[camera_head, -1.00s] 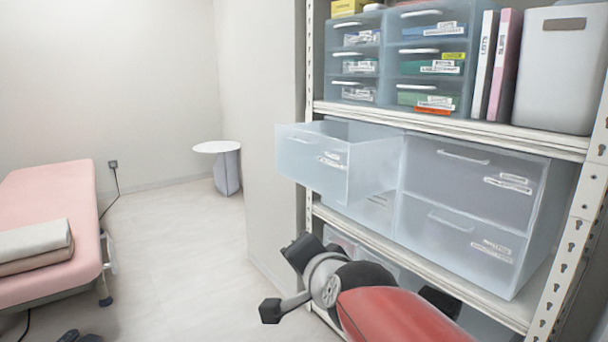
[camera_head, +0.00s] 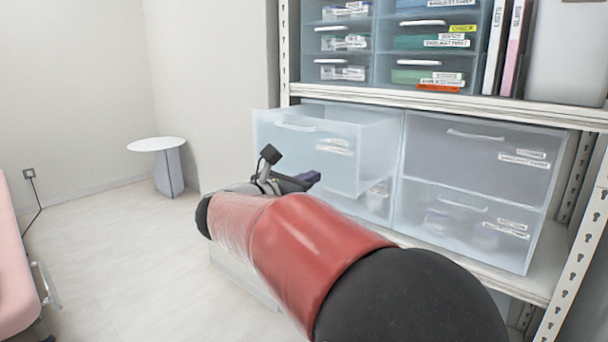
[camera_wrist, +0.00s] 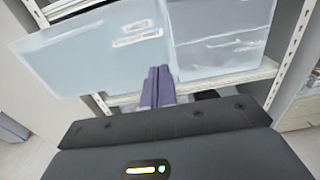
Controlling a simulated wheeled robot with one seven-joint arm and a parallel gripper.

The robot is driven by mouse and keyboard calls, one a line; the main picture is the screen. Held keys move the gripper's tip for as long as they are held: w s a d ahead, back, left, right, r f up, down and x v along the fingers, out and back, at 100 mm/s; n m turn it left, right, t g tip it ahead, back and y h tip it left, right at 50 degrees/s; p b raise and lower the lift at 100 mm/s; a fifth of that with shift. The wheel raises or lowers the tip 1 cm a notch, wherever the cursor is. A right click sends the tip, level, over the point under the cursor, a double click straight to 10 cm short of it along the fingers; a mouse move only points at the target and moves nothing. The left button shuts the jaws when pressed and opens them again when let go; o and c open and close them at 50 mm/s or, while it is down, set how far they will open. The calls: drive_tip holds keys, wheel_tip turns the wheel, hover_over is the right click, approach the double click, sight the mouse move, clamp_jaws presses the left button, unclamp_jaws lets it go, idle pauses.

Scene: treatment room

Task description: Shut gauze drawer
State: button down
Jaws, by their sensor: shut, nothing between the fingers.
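The open drawer (camera_head: 330,165) is a translucent pale-blue box, the upper left one of a set of clear drawers, and it sticks out well past its neighbours. Its labels are too small to read, so I cannot confirm that it is the gauze drawer. It also fills the upper left of the wrist view (camera_wrist: 90,55). My gripper (camera_head: 311,178) is in front of the drawer's lower front. Its purple fingers (camera_wrist: 158,72) are together and empty, overlapping the drawer front's lower right corner in the wrist view. I cannot tell whether they touch it.
The closed drawers to the right (camera_head: 475,160) sit on a white metal shelf (camera_head: 550,265). Smaller drawer units and binders (camera_head: 497,50) stand on the shelf above. A round white side table (camera_head: 157,144) and a pink bed (camera_head: 12,260) are at left, with open floor between.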

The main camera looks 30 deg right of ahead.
sight(387, 143)
drive_tip(key=p+x, duration=0.2)
drive_tip(key=x, duration=1)
drive_tip(key=shift+f, duration=0.1)
drive_tip(key=x, duration=2.2)
drive_tip(key=shift+b, duration=0.4)
drive_tip(key=shift+d+r, duration=0.1)
drive_tip(key=shift+r, duration=0.2)
